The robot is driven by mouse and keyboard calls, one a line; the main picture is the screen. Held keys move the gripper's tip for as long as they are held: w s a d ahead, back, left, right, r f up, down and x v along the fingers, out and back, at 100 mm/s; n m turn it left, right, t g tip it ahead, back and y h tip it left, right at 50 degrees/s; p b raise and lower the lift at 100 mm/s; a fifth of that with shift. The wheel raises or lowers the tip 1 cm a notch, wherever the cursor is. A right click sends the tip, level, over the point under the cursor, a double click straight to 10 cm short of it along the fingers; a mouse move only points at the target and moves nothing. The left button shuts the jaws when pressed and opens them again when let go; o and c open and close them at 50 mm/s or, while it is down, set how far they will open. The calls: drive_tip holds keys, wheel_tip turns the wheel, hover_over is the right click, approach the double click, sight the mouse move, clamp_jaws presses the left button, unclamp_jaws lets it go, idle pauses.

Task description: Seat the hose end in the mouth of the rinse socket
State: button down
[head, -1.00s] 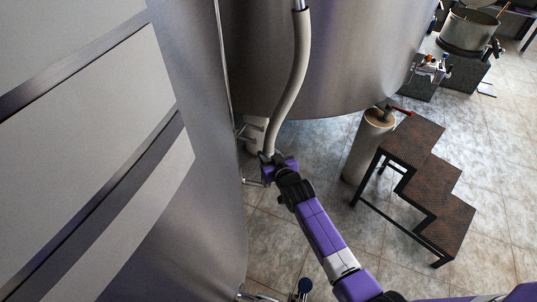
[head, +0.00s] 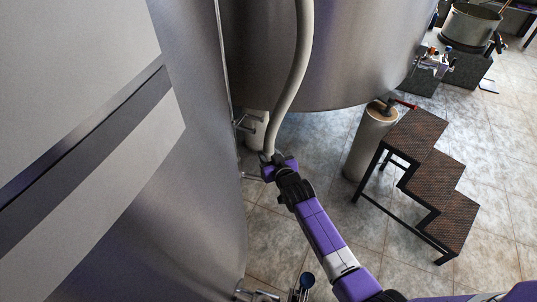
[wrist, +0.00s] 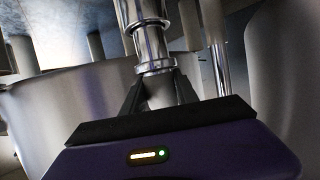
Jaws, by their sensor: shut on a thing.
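The pale hose (head: 299,62) hangs from the top of the head view in front of a large steel tank and curves down to my gripper (head: 268,165). In the wrist view my gripper (wrist: 160,90) is shut on the pale hose end (wrist: 160,92). A chrome tube with collars (wrist: 150,42) runs on in line from the hose end toward the picture's top. I cannot tell where the hose fitting stops, or whether part of this tube is the rinse socket. The socket's mouth cannot be made out, so seating cannot be judged.
A large steel tank (head: 330,60) stands behind the hose, and a steel wall (head: 190,215) is close on the left, with small brackets (head: 243,122). Brown steps (head: 437,165) and a pale cylinder (head: 368,145) stand right. Tiled floor (head: 330,205) is open between.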

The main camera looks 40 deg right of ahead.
drive_tip(key=shift+f+b, duration=1.45)
drive_tip(key=shift+f, duration=0.25)
drive_tip(key=c, duration=0.9)
unclamp_jaws()
drive_tip(key=shift+c, duration=0.2)
drive_tip(key=shift+o, duration=0.4)
drive_tip(key=shift+f, duration=0.1)
drive_tip(key=v, duration=0.7)
drive_tip(key=shift+s+p, duration=0.3)
drive_tip(key=shift+s, duration=0.05)
drive_tip(key=shift+a, duration=0.15)
